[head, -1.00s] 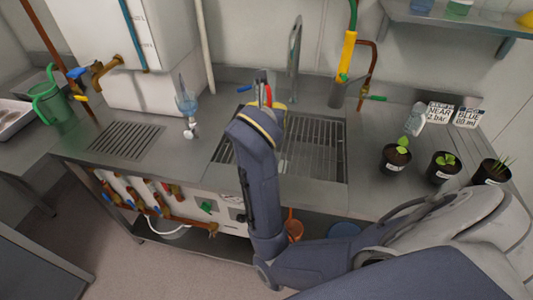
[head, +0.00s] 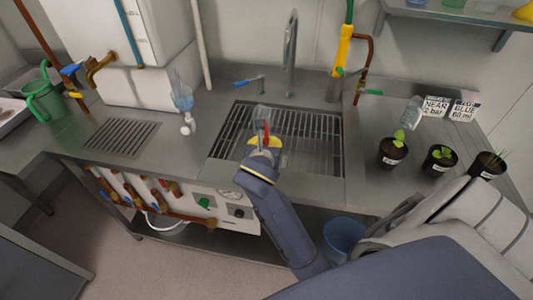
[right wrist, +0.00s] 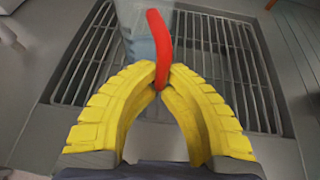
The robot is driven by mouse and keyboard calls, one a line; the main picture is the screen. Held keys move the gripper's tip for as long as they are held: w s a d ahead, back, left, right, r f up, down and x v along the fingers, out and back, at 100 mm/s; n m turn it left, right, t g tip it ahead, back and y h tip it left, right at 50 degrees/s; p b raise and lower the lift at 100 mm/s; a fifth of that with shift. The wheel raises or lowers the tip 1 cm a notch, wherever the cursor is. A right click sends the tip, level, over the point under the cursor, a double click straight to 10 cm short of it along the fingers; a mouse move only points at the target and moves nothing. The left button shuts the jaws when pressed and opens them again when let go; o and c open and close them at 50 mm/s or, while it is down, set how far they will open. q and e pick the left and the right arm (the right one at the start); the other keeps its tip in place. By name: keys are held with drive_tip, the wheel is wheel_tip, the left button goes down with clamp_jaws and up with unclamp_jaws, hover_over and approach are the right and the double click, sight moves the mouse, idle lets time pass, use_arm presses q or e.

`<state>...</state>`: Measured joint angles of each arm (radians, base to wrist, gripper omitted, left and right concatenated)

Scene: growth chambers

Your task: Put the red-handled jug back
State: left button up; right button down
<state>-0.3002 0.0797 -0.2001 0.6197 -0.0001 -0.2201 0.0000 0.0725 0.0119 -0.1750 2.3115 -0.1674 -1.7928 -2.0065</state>
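The jug (head: 260,112) is clear and bluish, with a red handle (head: 267,133). In the right wrist view the red handle (right wrist: 160,45) stands between the yellow fingertips, with the see-through jug wall (right wrist: 133,22) just beyond. My right gripper (head: 264,143) has its tips closed on the handle; it also shows in the right wrist view (right wrist: 160,82). Much of the jug is out of the wrist picture. My left gripper is not in view.
The barred sink grate (head: 315,145) lies under the gripper, with a tall faucet (head: 291,50) behind. Several potted plants (head: 438,160) and label cards (head: 449,108) stand right. A shelf (head: 440,18) overhangs the back right.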

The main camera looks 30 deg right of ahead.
drive_tip(key=shift+f, duration=2.45)
drive_tip(key=shift+f, duration=0.15)
drive_tip(key=c, duration=1.6)
unclamp_jaws()
drive_tip(key=shift+r, duration=0.2)
drive_tip(key=v, duration=1.2)
drive_tip(key=shift+f, duration=0.1)
